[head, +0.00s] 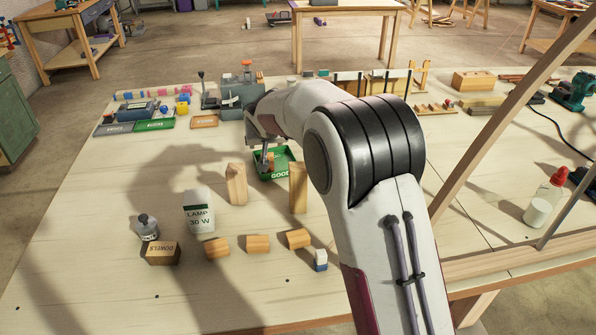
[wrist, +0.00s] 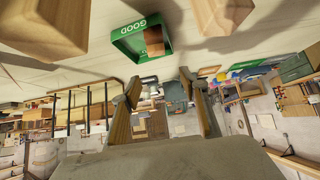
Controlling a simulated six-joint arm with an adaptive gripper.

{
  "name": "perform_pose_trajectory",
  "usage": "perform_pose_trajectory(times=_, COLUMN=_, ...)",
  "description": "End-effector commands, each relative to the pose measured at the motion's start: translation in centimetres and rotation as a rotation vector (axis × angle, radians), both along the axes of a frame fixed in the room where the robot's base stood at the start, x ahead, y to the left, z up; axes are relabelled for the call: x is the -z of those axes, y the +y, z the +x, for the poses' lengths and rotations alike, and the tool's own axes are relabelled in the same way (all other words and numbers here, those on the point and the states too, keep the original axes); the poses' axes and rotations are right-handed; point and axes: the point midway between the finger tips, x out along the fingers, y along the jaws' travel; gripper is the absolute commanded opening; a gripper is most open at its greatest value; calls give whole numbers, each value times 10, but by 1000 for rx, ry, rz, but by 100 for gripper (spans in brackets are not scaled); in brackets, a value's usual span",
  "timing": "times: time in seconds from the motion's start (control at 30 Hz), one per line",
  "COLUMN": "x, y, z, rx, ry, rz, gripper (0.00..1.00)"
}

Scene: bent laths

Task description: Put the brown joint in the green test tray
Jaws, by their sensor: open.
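A green tray marked GOOD (head: 284,172) stands near the middle of the table, partly behind my arm. In the wrist view the tray (wrist: 124,44) shows at the top, with a brown wooden piece (wrist: 153,38) inside it. That piece looks like the brown joint. My gripper (head: 265,160) is over the tray in the head view. In the wrist view its two fingers (wrist: 161,90) are apart with nothing held between them. The gripper hides part of the tray in the head view.
Two upright wooden blocks (head: 236,184) and (head: 298,187) flank the tray's near side. Several short wooden pieces (head: 258,244), a LAMP box (head: 198,211) and a DOWELS box (head: 163,254) stand nearer. Flat labelled trays (head: 154,126) lie at the back left. The left table area is clear.

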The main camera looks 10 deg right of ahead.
Motion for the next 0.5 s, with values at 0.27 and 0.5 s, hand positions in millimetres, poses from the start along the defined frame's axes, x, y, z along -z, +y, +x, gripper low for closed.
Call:
perform_pose_trajectory(times=0.27, x=-5, y=-3, z=-5, rx=4, ry=3, rz=-2, gripper=44)
perform_pose_trajectory(times=0.5, x=-31, y=-20, z=-31, rx=18, ry=16, rz=-11, gripper=44)
